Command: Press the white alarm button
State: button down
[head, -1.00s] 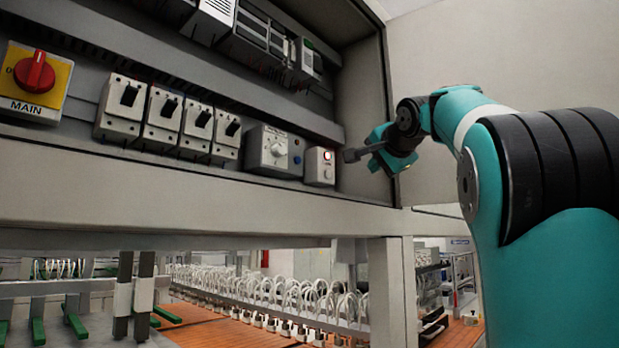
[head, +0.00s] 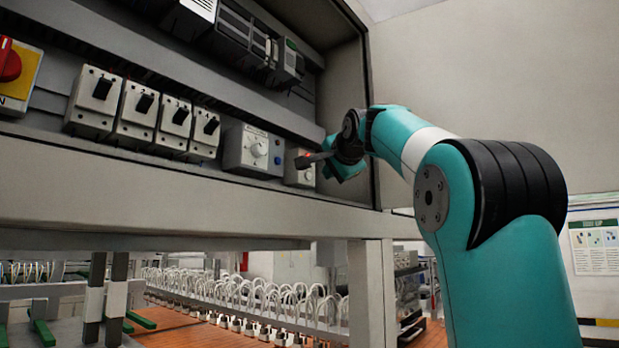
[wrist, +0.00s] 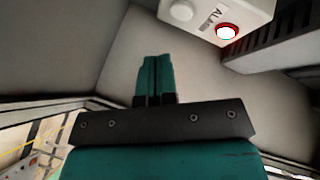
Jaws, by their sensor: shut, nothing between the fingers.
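The small white alarm box (head: 292,178) is at the right end of the row of panel devices in the head view. In the wrist view its white face (wrist: 250,8) is at the top, right of centre. It carries a round white button (wrist: 181,10) and a glowing lamp with a red ring (wrist: 228,31), with a partly cut-off "ALARM" label between them. My gripper (wrist: 153,58) is shut and empty. Its fingertips are below and left of the button in the wrist view, apart from it.
A grey box with a knob (head: 255,150) is just left of the alarm box. Several white breakers (head: 137,115) and a red rotary switch (head: 8,65) are further left. The cabinet's side wall (head: 345,100) is close to my wrist. A grey ledge (head: 170,200) runs below.

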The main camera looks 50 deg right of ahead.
jog(key=shift+w, duration=1.15)
jog(key=shift+w+a, duration=0.1)
jog(key=shift+w, duration=0.05)
dwell(1.1)
jog(key=shift+w+p, duration=0.25)
jog(key=shift+p, duration=0.1)
jog(key=shift+w, duration=0.4)
dwell(0.5)
jog(key=shift+s, duration=0.8)
jog(key=shift+s+d+b, duration=0.2)
jog(key=shift+s+b, duration=0.2)
jog(key=shift+s, duration=2.1)
